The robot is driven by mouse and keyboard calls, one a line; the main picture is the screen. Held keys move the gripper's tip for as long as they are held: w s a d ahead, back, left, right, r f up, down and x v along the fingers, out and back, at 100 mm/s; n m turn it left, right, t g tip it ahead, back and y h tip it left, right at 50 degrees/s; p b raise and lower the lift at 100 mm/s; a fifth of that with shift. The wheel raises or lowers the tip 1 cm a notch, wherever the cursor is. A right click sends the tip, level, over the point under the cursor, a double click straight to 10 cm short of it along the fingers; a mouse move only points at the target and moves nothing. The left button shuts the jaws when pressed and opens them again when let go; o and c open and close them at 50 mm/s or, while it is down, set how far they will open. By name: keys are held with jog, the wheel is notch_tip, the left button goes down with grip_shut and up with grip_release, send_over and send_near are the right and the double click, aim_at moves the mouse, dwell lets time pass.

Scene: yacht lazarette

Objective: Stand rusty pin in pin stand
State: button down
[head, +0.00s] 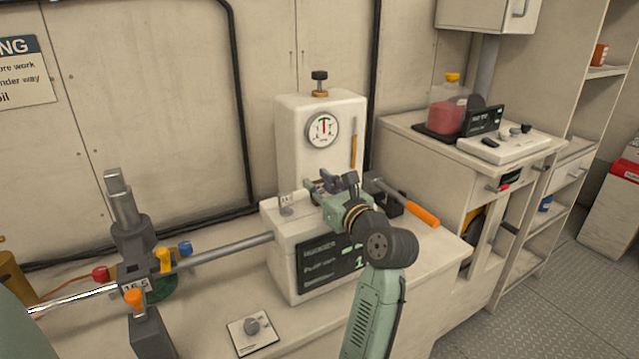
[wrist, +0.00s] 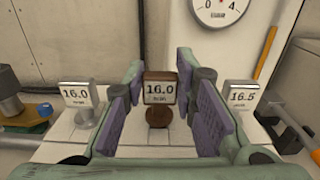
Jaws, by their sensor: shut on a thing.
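A rusty pin (wrist: 158,116) with a brown head and a label reading 16.0 is between the purple pads of my gripper (head: 336,184), which is shut on it. A silver pin (wrist: 80,98) labelled 16.0 is on the left, and another silver pin (wrist: 240,96) labelled 16.5 is on the right. The left silver pin also shows in the head view (head: 286,202), on a white box (head: 282,262) with a dark display. I cannot tell for sure which part is the pin stand, or whether the rusty pin touches the surface below.
A white cabinet with a dial gauge (head: 322,130) rises behind the gripper. An orange-handled tool (head: 421,213) lies at the right. A steel rod (head: 225,250) with clamps runs to the left. A small knob plate (head: 251,331) lies in front.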

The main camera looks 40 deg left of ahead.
jog(key=shift+f, duration=0.1)
dwell(0.3)
jog(key=c, duration=1.2)
grip_release()
jog(key=v, duration=1.2)
